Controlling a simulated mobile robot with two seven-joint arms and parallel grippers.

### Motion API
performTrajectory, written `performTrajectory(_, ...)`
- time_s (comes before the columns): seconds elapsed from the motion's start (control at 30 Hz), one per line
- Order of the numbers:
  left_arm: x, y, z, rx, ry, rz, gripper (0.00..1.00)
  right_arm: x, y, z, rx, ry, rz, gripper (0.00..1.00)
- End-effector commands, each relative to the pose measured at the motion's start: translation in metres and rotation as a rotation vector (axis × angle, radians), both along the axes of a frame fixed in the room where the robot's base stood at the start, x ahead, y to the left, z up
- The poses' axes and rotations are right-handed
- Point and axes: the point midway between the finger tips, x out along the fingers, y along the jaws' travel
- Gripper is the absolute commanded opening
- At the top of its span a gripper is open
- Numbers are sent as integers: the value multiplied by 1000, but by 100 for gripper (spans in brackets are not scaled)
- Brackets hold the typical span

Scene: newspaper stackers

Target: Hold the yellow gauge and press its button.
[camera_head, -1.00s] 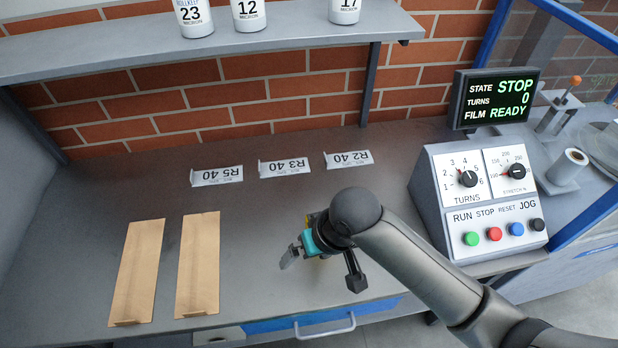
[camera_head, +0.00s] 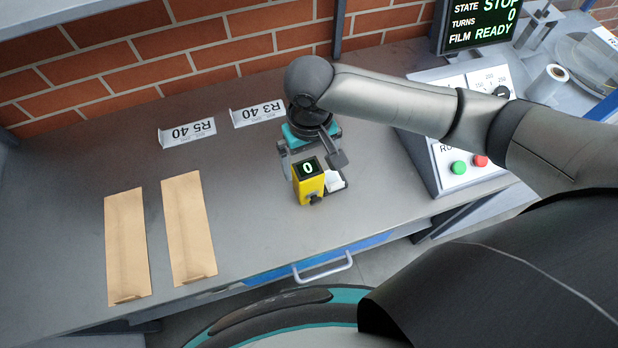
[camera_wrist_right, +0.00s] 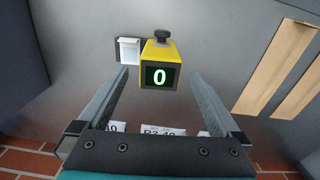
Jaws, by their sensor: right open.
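The yellow gauge (camera_head: 310,187) stands on the grey bench, with a dark display reading a green 0 on top and a dark button (camera_head: 315,199) at its front end. In the right wrist view the gauge (camera_wrist_right: 160,58) sits ahead of and between the two fingers, with its button (camera_wrist_right: 161,37) at the far end. My right gripper (camera_wrist_right: 157,80) is open, and no finger visibly touches the gauge. In the head view my right gripper (camera_head: 312,156) hangs just behind the gauge. My left gripper is not in view.
A small white-and-dark item (camera_head: 335,181) lies right beside the gauge. Two brown strips (camera_head: 127,245) lie at the left of the bench. Paper labels (camera_head: 188,133) stand behind. A control panel (camera_head: 455,150) stands at the right, partly hidden by my arm. The bench between strips and gauge is clear.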

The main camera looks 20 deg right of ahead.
Motion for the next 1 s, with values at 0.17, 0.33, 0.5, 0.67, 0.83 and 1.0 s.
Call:
performTrajectory(0.17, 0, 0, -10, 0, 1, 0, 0, -1, 0, -39, -2, 2, 0, 100)
performTrajectory(0.33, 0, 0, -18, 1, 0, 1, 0, -1, 0, -72, 0, 1, 1, 100)
performTrajectory(0.5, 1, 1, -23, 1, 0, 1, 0, -1, 0, -95, 0, 0, 1, 100)
performTrajectory(0.67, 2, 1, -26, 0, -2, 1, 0, 0, 1, -106, 1, -1, 2, 100)
performTrajectory(0.83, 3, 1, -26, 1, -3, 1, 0, 0, 1, -109, 1, -1, 3, 100)
performTrajectory(1.0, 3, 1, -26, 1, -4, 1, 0, 0, 0, -108, 1, -1, 3, 99)
